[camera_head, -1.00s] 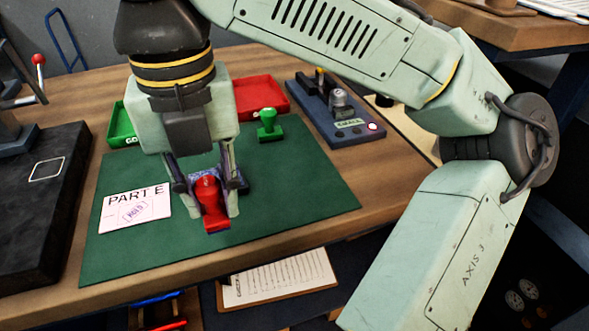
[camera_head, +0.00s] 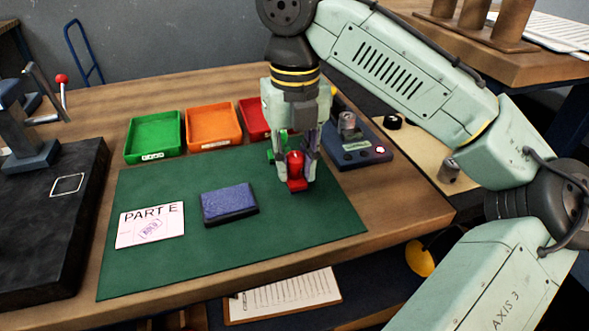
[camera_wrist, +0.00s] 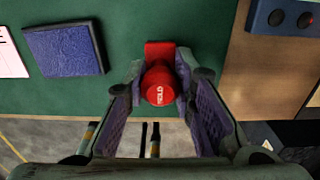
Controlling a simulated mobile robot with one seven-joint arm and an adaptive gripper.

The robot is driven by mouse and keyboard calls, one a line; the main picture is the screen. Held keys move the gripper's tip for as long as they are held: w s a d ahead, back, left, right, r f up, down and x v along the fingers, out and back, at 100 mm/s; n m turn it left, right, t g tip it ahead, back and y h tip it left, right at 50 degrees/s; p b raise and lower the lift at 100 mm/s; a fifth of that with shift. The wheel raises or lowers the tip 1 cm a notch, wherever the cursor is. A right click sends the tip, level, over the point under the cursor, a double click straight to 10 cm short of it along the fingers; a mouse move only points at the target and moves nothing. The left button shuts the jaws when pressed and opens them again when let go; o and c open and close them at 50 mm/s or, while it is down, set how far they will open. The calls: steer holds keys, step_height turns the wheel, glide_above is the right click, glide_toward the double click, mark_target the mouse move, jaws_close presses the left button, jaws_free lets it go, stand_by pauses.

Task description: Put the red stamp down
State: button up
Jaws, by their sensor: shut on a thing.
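The red stamp (camera_head: 296,170) is held between the fingers of my gripper (camera_head: 296,162), at the right part of the green mat (camera_head: 185,262). My gripper (camera_wrist: 160,92) is around the knob. I cannot tell whether the stamp's base touches the mat.
A blue ink pad (camera_head: 229,203) and a PART E card (camera_head: 150,225) with a purple mark lie on the mat. Green (camera_head: 153,136), orange (camera_head: 213,126) and red (camera_head: 254,118) trays stand behind. A blue device (camera_head: 362,152) is close on the right. The mat's front right is clear.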

mark_target(295, 154)
steer(key=shift+f, duration=1.1)
steer(key=shift+f, duration=0.2)
steer(key=o, duration=0.9)
steer(key=shift+r, duration=0.15)
step_height(295, 154, up, 12)
steer(key=shift+r+p, duration=0.1)
steer(key=shift+p, duration=0.5)
